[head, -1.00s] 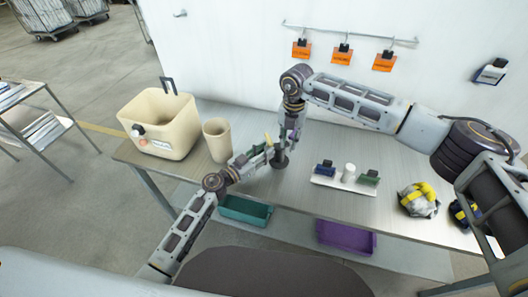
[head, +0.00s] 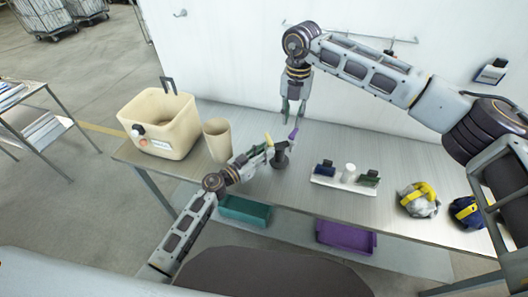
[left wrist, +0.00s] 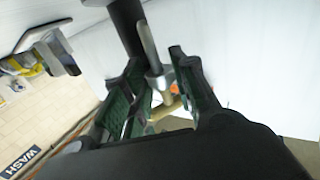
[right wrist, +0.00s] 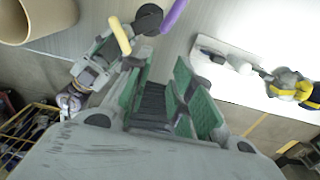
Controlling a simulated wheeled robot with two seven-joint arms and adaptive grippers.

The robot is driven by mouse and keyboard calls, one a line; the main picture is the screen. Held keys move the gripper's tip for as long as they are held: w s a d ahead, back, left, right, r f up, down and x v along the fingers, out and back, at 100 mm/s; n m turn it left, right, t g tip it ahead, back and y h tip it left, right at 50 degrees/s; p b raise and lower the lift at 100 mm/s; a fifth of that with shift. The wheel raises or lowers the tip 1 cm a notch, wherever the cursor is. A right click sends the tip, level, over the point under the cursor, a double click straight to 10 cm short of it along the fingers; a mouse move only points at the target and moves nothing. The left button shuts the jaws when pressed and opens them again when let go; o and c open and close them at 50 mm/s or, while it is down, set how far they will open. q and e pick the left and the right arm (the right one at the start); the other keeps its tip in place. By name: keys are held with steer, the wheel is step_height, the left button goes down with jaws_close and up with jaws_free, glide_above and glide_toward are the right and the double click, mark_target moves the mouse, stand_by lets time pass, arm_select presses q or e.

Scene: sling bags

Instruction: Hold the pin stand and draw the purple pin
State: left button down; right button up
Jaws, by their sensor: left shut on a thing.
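The pin stand (head: 281,160) is dark with a round base and stands on the table. A yellow pin (head: 268,140) and a purple pin (head: 293,133) stick out of it, leaning apart. My left gripper (head: 268,152) is shut on the stand from the left. The left wrist view shows a grey rod (left wrist: 150,48) near its fingers. My right gripper (head: 293,112) hangs open and empty above and behind the stand. In the right wrist view the purple pin (right wrist: 173,15) and yellow pin (right wrist: 120,36) lie beyond its fingers, with nothing between them.
A cream bin (head: 160,125) and a beige cup (head: 217,140) stand on the left of the table. A white tray (head: 343,180) with small items and two bundled bags (head: 418,200) lie to the right. The table behind the stand is clear.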

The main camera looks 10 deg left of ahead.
mark_target(293, 132)
steer(key=o, duration=0.3)
steer(key=shift+f, duration=0.1)
steer(key=shift+o, duration=0.2)
steer(key=w+f+m+t, duration=0.1)
steer(key=w+f+m+t+h, duration=0.1)
steer(key=f, duration=0.1)
steer(key=shift+w+f+t, duration=0.2)
steer(key=shift+w+t, duration=0.2)
steer(key=shift+w+r+m, duration=0.1)
steer(key=shift+w+m, duration=0.1)
steer(key=shift+m, duration=0.4)
steer(key=shift+d+f, duration=0.1)
steer(key=shift+f, duration=0.1)
steer(key=shift+x, duration=4.35)
